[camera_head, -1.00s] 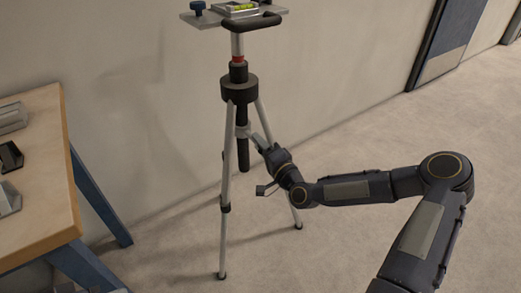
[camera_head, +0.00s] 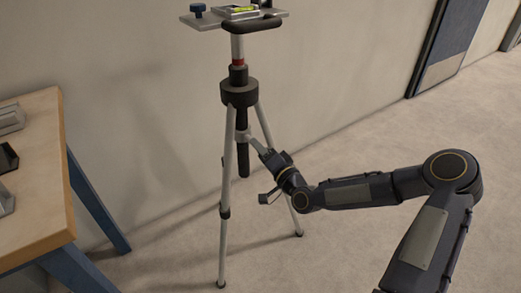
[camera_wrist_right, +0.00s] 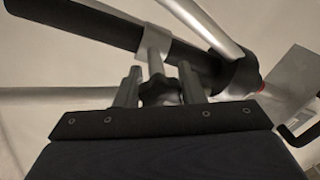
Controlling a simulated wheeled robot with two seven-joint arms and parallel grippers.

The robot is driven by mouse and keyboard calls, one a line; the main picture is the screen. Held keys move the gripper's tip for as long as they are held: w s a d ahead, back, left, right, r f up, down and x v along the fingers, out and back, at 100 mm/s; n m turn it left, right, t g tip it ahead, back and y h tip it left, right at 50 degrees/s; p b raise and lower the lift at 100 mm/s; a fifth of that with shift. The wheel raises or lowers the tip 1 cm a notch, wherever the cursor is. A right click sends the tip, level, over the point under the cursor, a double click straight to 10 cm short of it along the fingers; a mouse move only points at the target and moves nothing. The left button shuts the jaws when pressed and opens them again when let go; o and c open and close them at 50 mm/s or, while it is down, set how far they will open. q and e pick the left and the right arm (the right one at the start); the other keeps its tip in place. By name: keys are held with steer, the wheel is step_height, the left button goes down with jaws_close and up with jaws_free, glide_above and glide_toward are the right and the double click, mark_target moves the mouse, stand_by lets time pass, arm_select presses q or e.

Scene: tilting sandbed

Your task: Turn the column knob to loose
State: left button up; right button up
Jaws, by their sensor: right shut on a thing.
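The tripod stands on the floor in the middle of the head view, with a dark collar (camera_head: 239,93) where its silver legs meet. Its dark column (camera_head: 243,160) hangs down below the collar. The column knob (camera_wrist_right: 160,91) is a dark lobed knob on a silver stem, seen in the right wrist view. My right gripper (camera_head: 254,141) reaches the column from the right. In the right wrist view its two fingers (camera_wrist_right: 160,86) stand on either side of the knob, shut on it. In the head view the knob is too small to make out. My left gripper is in neither view.
A plate with a bubble level (camera_head: 240,13), a blue knob (camera_head: 197,10) and a dark handle (camera_head: 262,25) tops the tripod. A wooden table (camera_head: 40,190) with grey parts stands at left. The wall is close behind. Floor at right is clear.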

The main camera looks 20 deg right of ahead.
steer(key=o, duration=1)
steer(key=p+v, duration=0.1)
steer(key=v, duration=0.7)
